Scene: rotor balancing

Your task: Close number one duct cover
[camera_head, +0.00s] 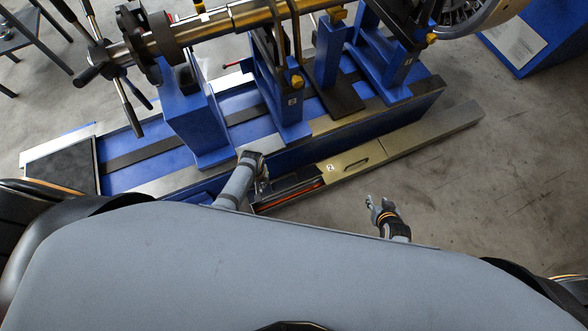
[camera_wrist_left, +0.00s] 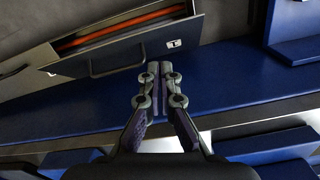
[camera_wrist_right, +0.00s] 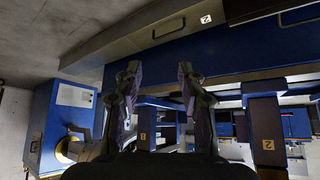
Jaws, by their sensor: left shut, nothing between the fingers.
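The number one duct cover (camera_wrist_left: 130,47) is a dark panel with a bar handle and a small white label, seen in the left wrist view. It stands open on the blue bed's side of the duct. Orange cable (camera_wrist_left: 110,30) shows in the open duct; the cable also shows in the head view (camera_head: 292,192). My left gripper (camera_wrist_left: 158,68) is shut and empty, its tips near the cover's edge between handle and label; contact cannot be told. In the head view my left gripper (camera_head: 262,184) is beside the open duct. My right gripper (camera_wrist_right: 157,75) is open and empty; it also shows in the head view (camera_head: 374,203).
The number two duct cover (camera_head: 345,163) lies flat and closed to the right; it also shows in the right wrist view (camera_wrist_right: 150,32). The blue machine bed (camera_head: 235,135) with upright stands and a shaft (camera_head: 225,20) lies behind. Bare floor (camera_head: 470,190) is free at the right.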

